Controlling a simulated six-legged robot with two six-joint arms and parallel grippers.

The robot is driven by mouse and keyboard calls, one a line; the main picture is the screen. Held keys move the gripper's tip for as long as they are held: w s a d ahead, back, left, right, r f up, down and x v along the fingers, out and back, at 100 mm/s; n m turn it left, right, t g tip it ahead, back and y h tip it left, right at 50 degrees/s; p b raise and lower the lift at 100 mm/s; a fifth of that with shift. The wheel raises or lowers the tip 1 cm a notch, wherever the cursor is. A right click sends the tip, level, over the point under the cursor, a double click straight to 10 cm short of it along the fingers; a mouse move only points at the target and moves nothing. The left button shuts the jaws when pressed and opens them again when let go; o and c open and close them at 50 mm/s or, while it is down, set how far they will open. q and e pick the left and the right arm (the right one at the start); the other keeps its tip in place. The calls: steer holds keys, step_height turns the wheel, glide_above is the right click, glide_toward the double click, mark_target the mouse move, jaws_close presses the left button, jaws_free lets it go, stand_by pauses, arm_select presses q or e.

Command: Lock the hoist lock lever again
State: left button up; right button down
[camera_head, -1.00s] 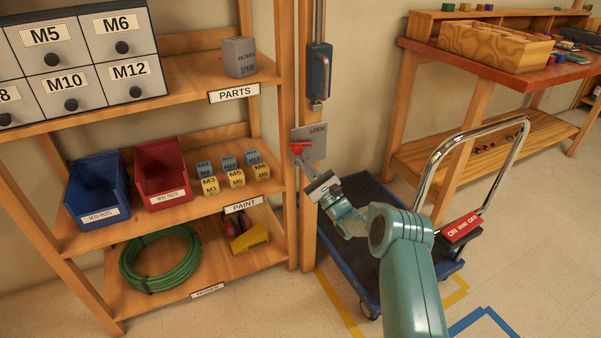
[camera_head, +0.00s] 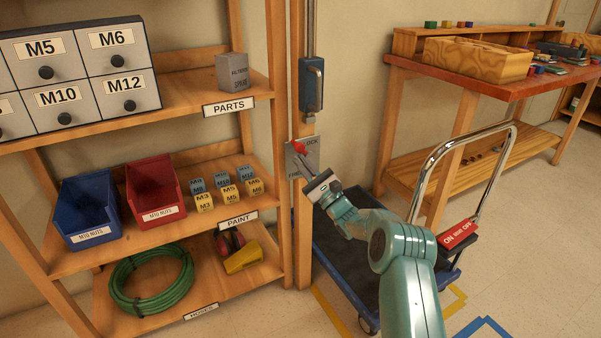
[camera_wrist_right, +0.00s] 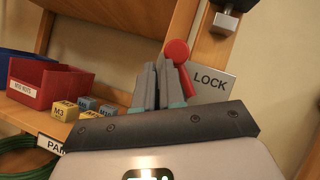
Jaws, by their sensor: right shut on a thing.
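The red lock lever (camera_head: 299,147) sits on a grey plate (camera_head: 311,150) marked LOCK at its upper right, with a partly hidden word at its lower left. The plate is on a wooden post. My right gripper (camera_head: 301,163) reaches up to the lever from the lower right and is shut on it. In the right wrist view, the lever's round red knob (camera_wrist_right: 177,52) shows above the fingers (camera_wrist_right: 165,88), with its shank running down to the right beside them. The LOCK word is right of the lever there. The fingers hide part of the lever. My left gripper is not in view.
A blue-grey box with a handle (camera_head: 311,84) is on the post above the plate. A shelf with bins (camera_head: 155,190) stands left. A cart with a chrome handle (camera_head: 437,157) stands below and right of the post, near a workbench (camera_head: 490,77).

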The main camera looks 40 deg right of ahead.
mark_target(302, 145)
step_height(302, 145, up, 3)
steer(key=shift+f+n+y, duration=0.15)
steer(key=shift+n+y, duration=0.15)
steer(key=shift+y, duration=0.1)
steer(key=m+h, duration=0.3)
steer(key=d+r+m+h, duration=0.1)
steer(key=m, duration=0.1)
steer(key=shift+s+t, duration=0.1)
steer(key=shift+t, duration=0.3)
steer(key=m+h, duration=0.3)
steer(key=shift+s+d+r+m, duration=0.1)
steer(key=shift+d+r+m, duration=0.1)
steer(key=shift+d+m, duration=0.15)
steer(key=shift+d, duration=0.15)
steer(key=shift+f, duration=0.1)
